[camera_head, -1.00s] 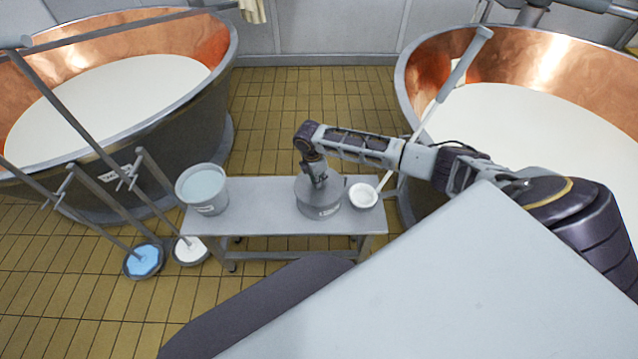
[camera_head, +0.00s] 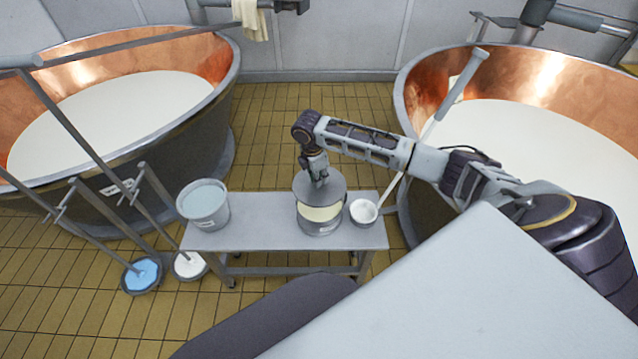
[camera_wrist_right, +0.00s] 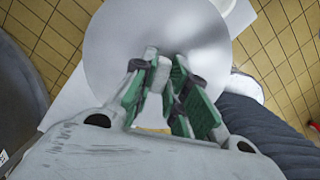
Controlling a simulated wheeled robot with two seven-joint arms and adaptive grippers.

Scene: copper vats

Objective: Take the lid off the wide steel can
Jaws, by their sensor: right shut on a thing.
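The wide steel can (camera_head: 320,228) stands on the small steel table, with pale cream-coloured contents showing at its open front. Its round grey lid (camera_head: 335,187) is raised above the can and covers the back of the opening from this view. My right gripper (camera_head: 319,180) is shut on the lid's knob from above. In the right wrist view the lid (camera_wrist_right: 130,45) is a broad grey disc, and the green-padded fingers of the gripper (camera_wrist_right: 160,75) close around its pale knob. My left gripper is not in view.
On the steel table (camera_head: 260,225), a bucket of bluish liquid (camera_head: 203,207) stands left and a small white bowl (camera_head: 364,211) with a long handle stands right of the can. Copper vats of white liquid stand at left (camera_head: 215,125) and right (camera_head: 410,95).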

